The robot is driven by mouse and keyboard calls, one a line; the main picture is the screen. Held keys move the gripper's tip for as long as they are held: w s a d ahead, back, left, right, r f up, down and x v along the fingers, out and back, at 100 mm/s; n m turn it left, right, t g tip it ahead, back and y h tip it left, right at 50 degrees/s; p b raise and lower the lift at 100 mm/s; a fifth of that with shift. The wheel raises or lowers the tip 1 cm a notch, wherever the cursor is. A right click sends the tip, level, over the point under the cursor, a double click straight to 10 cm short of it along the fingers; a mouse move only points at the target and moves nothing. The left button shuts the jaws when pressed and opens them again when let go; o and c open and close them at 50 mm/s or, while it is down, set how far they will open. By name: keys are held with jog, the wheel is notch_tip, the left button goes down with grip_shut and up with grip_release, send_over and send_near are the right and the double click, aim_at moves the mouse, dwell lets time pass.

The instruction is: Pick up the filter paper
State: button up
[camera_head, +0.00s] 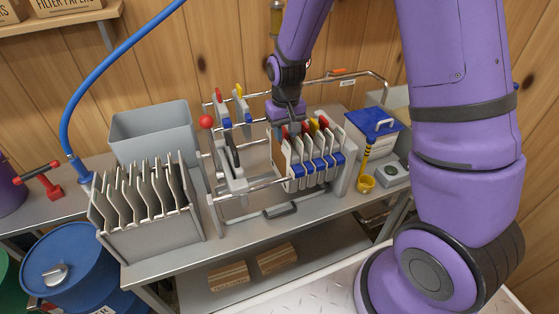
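My gripper (288,118) points down over the filter press, at the left end of its pack of white plates (313,171). Its fingertips are small and partly hidden, so I cannot tell whether they are open or shut, or touching anything. A thin brown sheet (277,153), possibly a filter paper, stands upright against the left face of the pack, just below my gripper. Boxes labelled filter papers (65,7) sit on the wall shelf at the top left. Smaller cardboard boxes (229,276) lie on the lower shelf.
A rack of upright plates (148,222) and a grey bin (153,132) stand left of the press. Metal rails and a red knob (205,121) surround the press gap.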

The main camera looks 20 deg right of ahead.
aim_at(284, 149)
notch_tip(284, 149, down, 4)
jog(key=shift+w+a+f, duration=0.1)
grip_shut()
dwell(0.5)
notch_tip(284, 149, up, 18)
dwell(0.8)
dwell(0.3)
